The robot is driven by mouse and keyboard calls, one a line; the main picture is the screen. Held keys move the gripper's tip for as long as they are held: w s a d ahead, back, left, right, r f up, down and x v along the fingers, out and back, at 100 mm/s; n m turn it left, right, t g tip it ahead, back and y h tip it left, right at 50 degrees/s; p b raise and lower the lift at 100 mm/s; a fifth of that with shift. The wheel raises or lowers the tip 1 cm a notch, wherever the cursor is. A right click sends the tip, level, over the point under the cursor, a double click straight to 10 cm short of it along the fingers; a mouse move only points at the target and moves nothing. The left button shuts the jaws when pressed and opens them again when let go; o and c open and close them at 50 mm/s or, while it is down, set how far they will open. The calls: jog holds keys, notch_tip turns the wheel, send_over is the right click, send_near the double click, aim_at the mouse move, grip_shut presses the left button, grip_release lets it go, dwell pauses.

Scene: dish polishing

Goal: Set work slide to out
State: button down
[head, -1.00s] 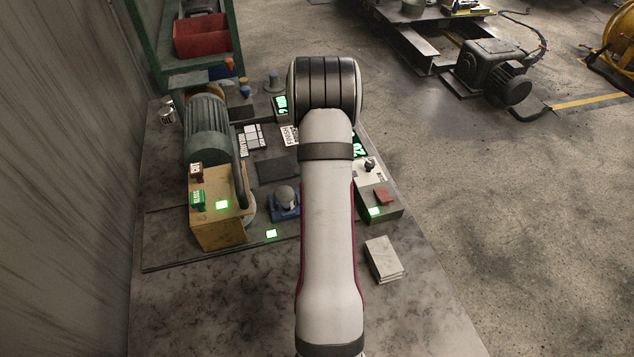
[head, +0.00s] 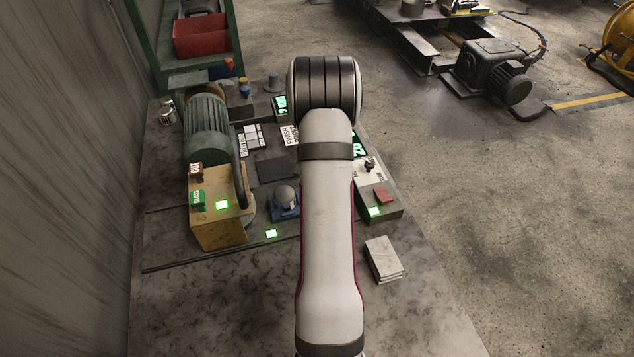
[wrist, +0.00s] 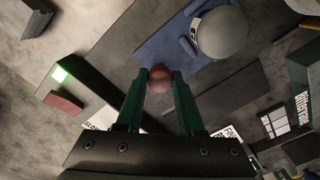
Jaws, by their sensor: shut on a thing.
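The work slide is a blue carriage (head: 292,213) bearing a grey dome-shaped part (head: 284,195), left of my arm in the head view. In the wrist view the blue carriage (wrist: 163,47) and the grey dome (wrist: 221,32) are at the top. My gripper (wrist: 160,88) has green fingers shut on a round reddish-brown knob (wrist: 160,73) at the carriage's near edge. How the knob joins the carriage is hidden. In the head view my arm hides the gripper and knob.
A motor (head: 207,128) and yellow housing (head: 213,232) stand left of the carriage. A grey box (head: 386,208) with a lit green button and red block is at right, a pale block stack (head: 383,259) nearer.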

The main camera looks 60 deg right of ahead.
dwell(0.7)
jog(key=s+d, duration=0.5)
jog(key=shift+s+d, duration=0.2)
jog(key=shift+d, duration=0.05)
jog(key=c, duration=0.5)
grip_release()
jog(key=shift+a, duration=0.1)
notch_tip(320, 180, up, 16)
jog(key=shift+f, duration=0.1)
